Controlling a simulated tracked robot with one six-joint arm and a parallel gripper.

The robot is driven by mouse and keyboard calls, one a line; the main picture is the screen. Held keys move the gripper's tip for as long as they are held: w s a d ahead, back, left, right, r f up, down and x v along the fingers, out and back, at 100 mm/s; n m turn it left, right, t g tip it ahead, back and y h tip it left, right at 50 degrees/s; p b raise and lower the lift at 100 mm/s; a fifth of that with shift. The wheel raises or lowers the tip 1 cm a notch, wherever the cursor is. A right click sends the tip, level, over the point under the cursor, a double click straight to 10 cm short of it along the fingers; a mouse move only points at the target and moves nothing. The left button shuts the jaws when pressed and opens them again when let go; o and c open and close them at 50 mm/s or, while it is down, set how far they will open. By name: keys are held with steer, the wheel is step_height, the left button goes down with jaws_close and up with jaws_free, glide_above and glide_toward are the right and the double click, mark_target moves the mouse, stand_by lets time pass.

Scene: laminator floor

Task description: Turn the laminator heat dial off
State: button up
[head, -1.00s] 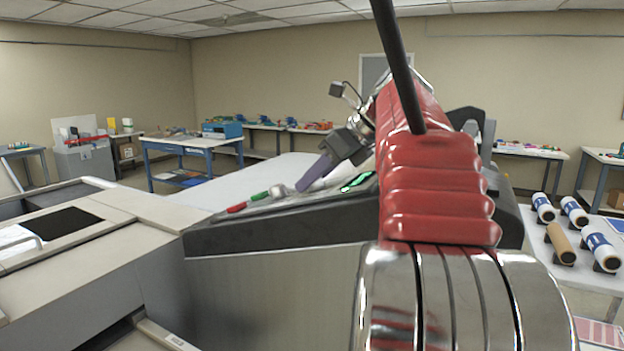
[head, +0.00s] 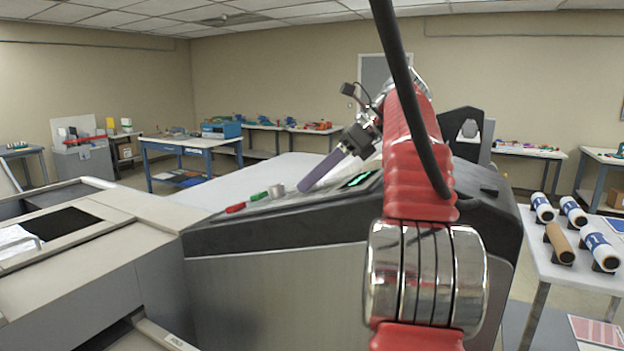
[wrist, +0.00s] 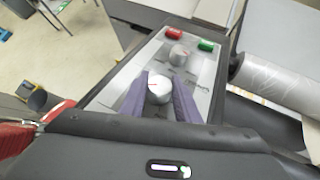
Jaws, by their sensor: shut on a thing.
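The laminator's control panel (wrist: 205,72) carries two round silver dials and two buttons. The nearer dial (wrist: 159,90) has a red pointer line that points left in the wrist view. My gripper (wrist: 160,97) has its two purple fingers on either side of this dial, shut on it. The farther dial (wrist: 179,54) stands free beyond the fingertips; it also shows in the head view (head: 277,190). The panel labels are too small to read, so I cannot tell which dial is marked heat. In the head view, my gripper (head: 306,187) reaches down to the panel and hides the held dial.
A red button (wrist: 174,33) and a green button (wrist: 206,45) sit close behind the farther dial. A lit green display (head: 360,180) lies on the panel's near side. A table with rolls (head: 560,270) stands at right.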

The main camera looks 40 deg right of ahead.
stand_by(0.4)
steer(key=o, duration=1)
steer(key=shift+o, duration=0.2)
